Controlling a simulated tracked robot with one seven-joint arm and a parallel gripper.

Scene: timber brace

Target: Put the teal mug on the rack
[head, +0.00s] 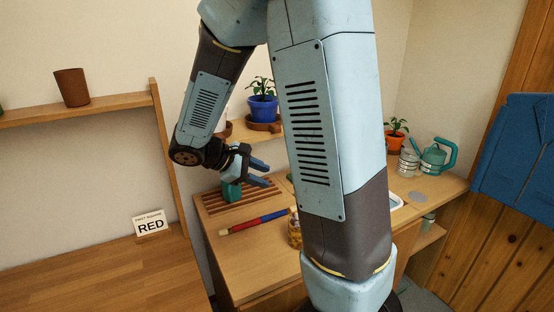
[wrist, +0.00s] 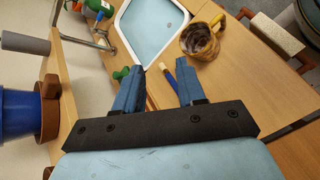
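The teal mug (head: 231,191) stands on the slatted wooden rack (head: 214,204) at the back left of the counter in the head view. My gripper (head: 267,174) is just above and to the right of the mug in that view, its fingers pointing right, away from it. The gap between mug and gripper is hard to judge. In the wrist view my gripper (wrist: 160,72) has its two blue fingers spread, with nothing held between them. I cannot make out the mug in the wrist view.
A blue plant pot (head: 263,109) sits on a shelf above.

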